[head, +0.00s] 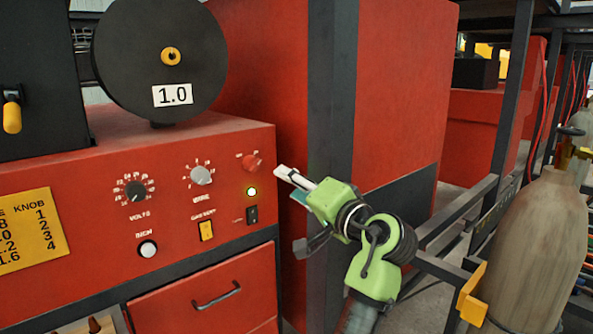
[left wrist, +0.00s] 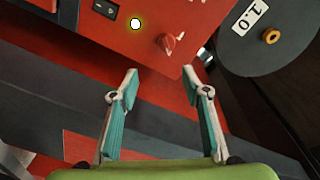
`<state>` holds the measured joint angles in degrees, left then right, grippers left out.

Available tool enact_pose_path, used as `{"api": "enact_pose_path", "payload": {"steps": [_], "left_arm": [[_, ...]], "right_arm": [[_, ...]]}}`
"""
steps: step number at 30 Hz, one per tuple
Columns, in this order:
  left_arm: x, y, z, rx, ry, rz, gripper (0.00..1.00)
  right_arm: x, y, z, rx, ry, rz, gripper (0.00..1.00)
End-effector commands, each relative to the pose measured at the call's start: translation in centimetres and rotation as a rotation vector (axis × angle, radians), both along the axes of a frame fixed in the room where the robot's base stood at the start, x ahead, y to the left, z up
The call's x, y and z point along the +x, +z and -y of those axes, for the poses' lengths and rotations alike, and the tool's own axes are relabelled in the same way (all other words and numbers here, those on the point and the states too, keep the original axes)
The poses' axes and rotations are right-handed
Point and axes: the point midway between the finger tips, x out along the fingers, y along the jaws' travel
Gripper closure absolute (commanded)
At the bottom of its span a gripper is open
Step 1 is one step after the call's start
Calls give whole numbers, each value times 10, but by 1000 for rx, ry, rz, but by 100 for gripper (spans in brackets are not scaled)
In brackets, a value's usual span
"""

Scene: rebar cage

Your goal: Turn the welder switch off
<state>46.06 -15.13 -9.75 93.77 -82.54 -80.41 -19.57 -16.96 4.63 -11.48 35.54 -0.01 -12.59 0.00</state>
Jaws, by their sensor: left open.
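The red welder panel (head: 100,200) is at the left in the head view. Near its right edge are a small black rocker switch (head: 252,214), a lit yellowish lamp (head: 252,191) above it and a red knob (head: 252,161) above that. In the left wrist view the black rocker (left wrist: 105,8), the glowing lamp (left wrist: 135,24) and the red knob (left wrist: 168,42) show near the top. My left gripper (head: 284,180) is just right of the panel edge, fingers pointing at it. Its fingers (left wrist: 160,76) are open and empty, apart from the controls. My right gripper is out of view.
The panel also carries a black dial (head: 135,191), a grey dial (head: 201,176), a yellow switch (head: 206,230) and a white button (head: 148,249). A wire spool (head: 130,60) stands on top. A gas cylinder (head: 530,245) and dark frame posts are at the right.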

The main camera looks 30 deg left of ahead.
Motion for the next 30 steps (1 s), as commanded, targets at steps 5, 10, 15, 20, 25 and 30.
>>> {"api": "enact_pose_path", "payload": {"steps": [5, 10, 15, 20, 25, 30], "left_arm": [[-4, 11, -13, -3, 27, 16, 57], [11, 14, -39, 0, 26, 12, 57], [29, 14, -72, 0, 25, 11, 57], [43, 13, -99, 0, 23, 11, 57], [54, 11, -117, -2, 22, 12, 57], [58, 9, -124, -2, 20, 15, 57]], "right_arm": [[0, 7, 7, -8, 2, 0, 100], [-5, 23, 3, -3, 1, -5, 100], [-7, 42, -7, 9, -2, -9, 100], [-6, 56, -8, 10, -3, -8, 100], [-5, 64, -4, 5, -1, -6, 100], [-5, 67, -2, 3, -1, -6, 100]]}}
